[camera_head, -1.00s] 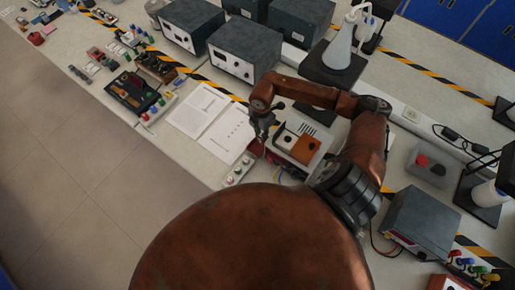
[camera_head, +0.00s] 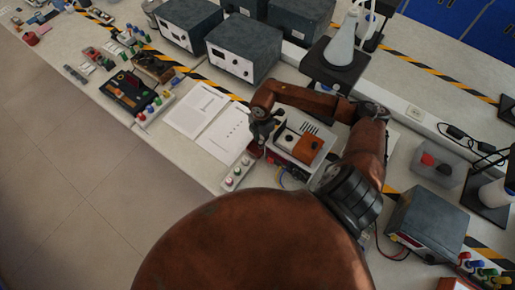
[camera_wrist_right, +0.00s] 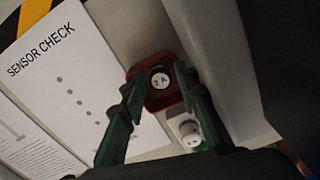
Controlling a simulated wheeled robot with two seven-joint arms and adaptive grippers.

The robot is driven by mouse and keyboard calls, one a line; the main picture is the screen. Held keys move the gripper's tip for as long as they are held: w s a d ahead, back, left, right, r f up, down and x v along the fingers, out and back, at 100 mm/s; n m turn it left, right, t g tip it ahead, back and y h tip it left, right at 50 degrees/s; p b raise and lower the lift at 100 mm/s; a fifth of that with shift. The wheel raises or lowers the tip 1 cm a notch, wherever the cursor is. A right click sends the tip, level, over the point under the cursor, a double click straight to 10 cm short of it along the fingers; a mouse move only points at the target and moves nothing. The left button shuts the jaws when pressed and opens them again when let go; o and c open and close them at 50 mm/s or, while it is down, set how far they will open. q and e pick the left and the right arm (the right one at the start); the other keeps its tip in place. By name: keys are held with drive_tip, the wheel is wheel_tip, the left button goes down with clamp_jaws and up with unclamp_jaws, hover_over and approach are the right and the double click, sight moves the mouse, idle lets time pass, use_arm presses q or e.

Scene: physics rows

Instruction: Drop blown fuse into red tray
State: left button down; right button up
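The red tray (camera_wrist_right: 135,72) is a small square tray between my right gripper's fingertips in the right wrist view. It also shows in the head view (camera_head: 255,149), partly hidden by the gripper. A round white end marked "2 A" (camera_wrist_right: 160,79), apparently the fuse, shows in a dark ring within the tray's outline. My right gripper (camera_wrist_right: 158,77) has its green fingers apart on either side of it, with red showing between. In the head view the right gripper (camera_head: 260,135) is over the tray, its tips hard to make out. My left gripper is not in view.
A white and orange device (camera_head: 300,142) stands right of the gripper. A button strip (camera_head: 238,172) lies near the bench's front edge. Printed sheets (camera_head: 222,134) lie left. A second white cap (camera_wrist_right: 189,130) shows by the right finger. Dark instrument boxes (camera_head: 243,50) stand behind.

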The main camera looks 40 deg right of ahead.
drive_tip(key=shift+o, duration=1.1)
wheel_tip(320, 180, up, 12)
drive_tip(key=shift+w, duration=0.1)
